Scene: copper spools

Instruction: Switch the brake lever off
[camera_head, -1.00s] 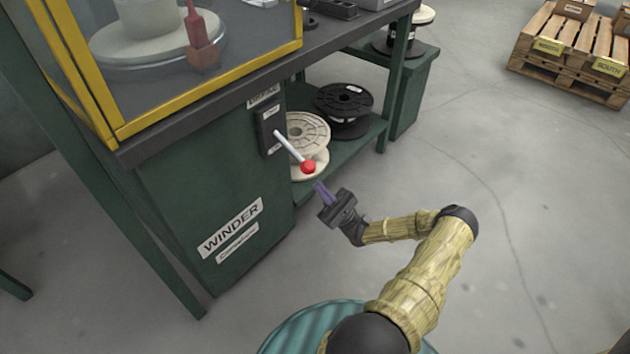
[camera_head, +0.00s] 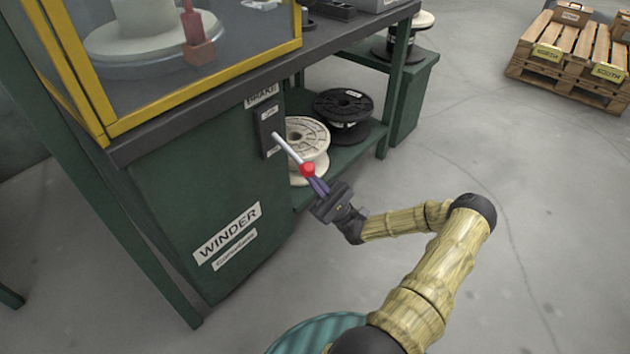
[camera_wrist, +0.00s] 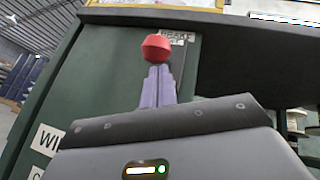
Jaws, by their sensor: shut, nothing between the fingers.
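The brake lever is a pale rod (camera_head: 287,147) with a red knob (camera_head: 307,169), standing out from a dark plate (camera_head: 268,131) on the green winder cabinet, under a BRAKE label (camera_head: 261,95). The rod slopes down to the right towards its knob. My gripper (camera_head: 319,186) is at the knob, its purple fingers shut with nothing between them. In the wrist view the red knob (camera_wrist: 156,48) sits right at the tips of the shut fingers (camera_wrist: 158,85). I cannot tell for sure whether they touch. The rod is hidden there behind the knob.
The winder cabinet (camera_head: 190,200) stands at the left under a dark tabletop with a yellow-framed guard (camera_head: 205,90). A pale spool (camera_head: 310,140) and a black spool (camera_head: 343,105) sit on the shelf behind the lever. Floor to the right is open, with a pallet (camera_head: 570,60) farther off.

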